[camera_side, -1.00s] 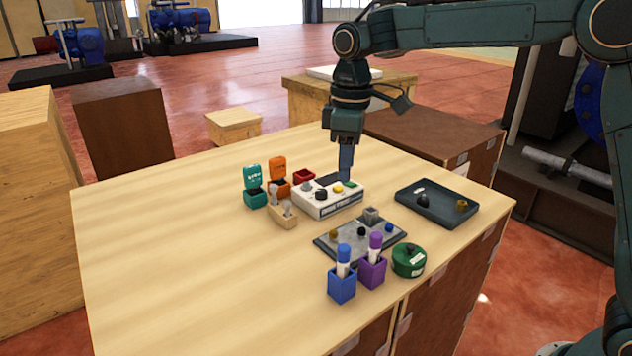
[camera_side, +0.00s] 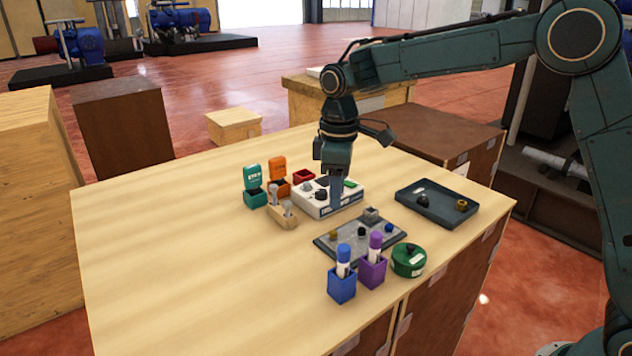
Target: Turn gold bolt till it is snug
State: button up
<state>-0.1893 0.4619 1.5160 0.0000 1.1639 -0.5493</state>
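A small gold bolt-like piece (camera_side: 333,234) sits at the left of the flat grey plate (camera_side: 345,250). Another gold piece (camera_side: 461,204) lies in the dark tray (camera_side: 440,215) at the right. From this view I cannot tell which one the task means. My gripper (camera_side: 338,207) points down at the front edge of the white box (camera_side: 312,205), just behind and above the grey plate. Its fingers appear as one narrow dark shape, so their opening is unclear. It hides part of the box's top, where a yellow knob showed before.
The grey plate also bears a black knob (camera_side: 361,231), a blue knob (camera_side: 388,228) and a grey block (camera_side: 371,214). Blue (camera_side: 341,287) and purple (camera_side: 372,274) holders and a green round container (camera_side: 408,261) stand in front. The table's left side is clear.

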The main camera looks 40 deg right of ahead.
aim_at(335, 233)
notch_tip(335, 233, down, 9)
dwell(0.5)
grip_shut()
